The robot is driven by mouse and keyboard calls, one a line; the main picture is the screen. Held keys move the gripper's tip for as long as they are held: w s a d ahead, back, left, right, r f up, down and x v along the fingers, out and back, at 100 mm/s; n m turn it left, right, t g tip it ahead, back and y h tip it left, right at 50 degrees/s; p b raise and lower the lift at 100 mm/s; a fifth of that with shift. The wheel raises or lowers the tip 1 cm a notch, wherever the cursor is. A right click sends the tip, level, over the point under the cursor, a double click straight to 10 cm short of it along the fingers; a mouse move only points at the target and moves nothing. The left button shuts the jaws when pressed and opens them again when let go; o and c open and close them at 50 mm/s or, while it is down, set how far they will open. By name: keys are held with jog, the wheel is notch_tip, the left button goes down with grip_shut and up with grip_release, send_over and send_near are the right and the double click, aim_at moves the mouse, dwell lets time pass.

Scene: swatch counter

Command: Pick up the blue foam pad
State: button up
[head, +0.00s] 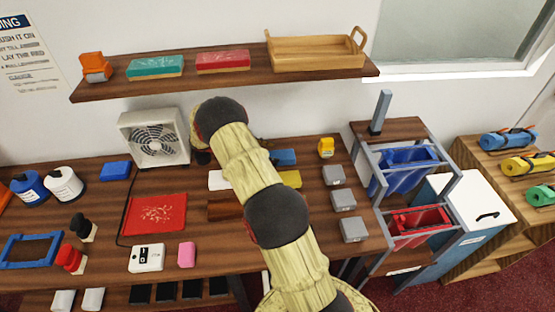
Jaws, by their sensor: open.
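A second, duller blue block (284,157) lies on the counter just right of my arm. I cannot tell from this view which of the two is the blue foam pad. My arm crosses the middle of the picture from the bottom and bends at the top beside the fan. My gripper's fingers do not show; they are hidden behind my arm.
A white fan (155,138), a red mat (155,214) and a yellow block (290,178) are on the counter. Several grey blocks (343,201) line its right side. A shelf (200,82) with a wooden tray (316,53) hangs above. A rack with blue and red bins (416,219) stands right.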

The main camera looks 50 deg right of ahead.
aim_at(281, 155)
jog(key=b+x, duration=0.1)
jog(key=x, duration=0.3)
jog(key=shift+d+f, duration=0.1)
jog(key=shift+f, duration=0.2)
jog(key=shift+s+d+b, duration=0.25)
jog(key=shift+d+b, duration=0.05)
jog(key=shift+c, duration=0.2)
jog(key=c, duration=1)
